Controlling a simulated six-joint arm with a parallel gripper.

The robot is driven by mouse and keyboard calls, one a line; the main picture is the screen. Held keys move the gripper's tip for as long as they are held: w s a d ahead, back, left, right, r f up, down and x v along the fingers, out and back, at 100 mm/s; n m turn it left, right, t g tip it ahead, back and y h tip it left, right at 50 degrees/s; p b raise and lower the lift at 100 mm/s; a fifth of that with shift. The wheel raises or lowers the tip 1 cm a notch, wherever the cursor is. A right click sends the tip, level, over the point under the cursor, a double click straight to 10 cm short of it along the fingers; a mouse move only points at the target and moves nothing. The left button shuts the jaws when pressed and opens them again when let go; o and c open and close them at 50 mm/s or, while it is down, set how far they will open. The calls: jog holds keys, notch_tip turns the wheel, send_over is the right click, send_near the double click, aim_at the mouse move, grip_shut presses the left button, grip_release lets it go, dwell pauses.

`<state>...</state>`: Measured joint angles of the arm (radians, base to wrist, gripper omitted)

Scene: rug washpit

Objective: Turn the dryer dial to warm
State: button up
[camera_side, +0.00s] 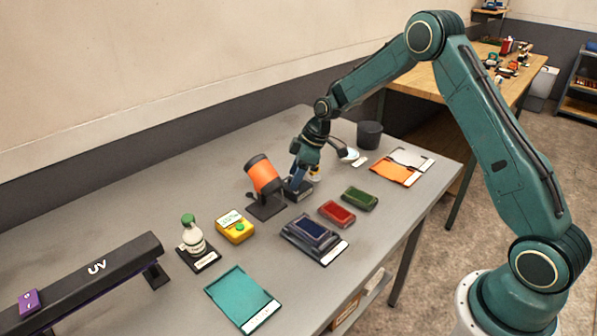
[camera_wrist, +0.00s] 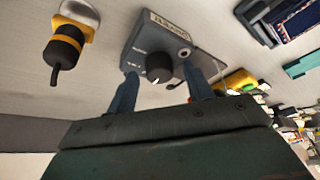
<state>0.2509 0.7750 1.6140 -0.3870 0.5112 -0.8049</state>
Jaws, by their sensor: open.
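The dial box is a grey-blue control box (camera_wrist: 141,38) with a black round dial (camera_wrist: 159,66) on its face. The dial has a small white mark near its lower edge in the wrist view; the small print beside it is too blurred to read. In the side view the dark box (camera_side: 299,190) sits on the table, partly hidden by my gripper. My gripper (camera_wrist: 160,70) is open, with one blue finger on each side of the dial; I cannot tell whether either touches it. An orange cylinder on a black stand (camera_side: 264,175), possibly the dryer, stands just left of my gripper (camera_side: 297,182).
A black-and-yellow tool (camera_wrist: 65,45) lies near the box. A navy block on a tray (camera_side: 312,232), red block (camera_side: 337,213) and green block (camera_side: 360,198) lie in front. A yellow box (camera_side: 235,228) and bottle (camera_side: 193,235) stand left; a dark cup (camera_side: 369,135) stands behind right.

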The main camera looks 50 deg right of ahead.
jog(key=shift+c, duration=0.3)
jog(key=c, duration=0.9)
jog(key=shift+m, duration=0.4)
jog(key=m+h, duration=0.1)
jog(key=m, duration=0.1)
jog(key=m+t+h, duration=0.1)
jog(key=m, duration=0.2)
jog(key=shift+s+a, duration=0.1)
jog(key=shift+a, duration=0.1)
jog(key=m+h, duration=0.2)
jog(key=m, duration=0.4)
jog(key=shift+a, duration=0.1)
jog(key=shift+m, duration=0.3)
jog(key=o, duration=1)
jog(key=shift+c, duration=0.2)
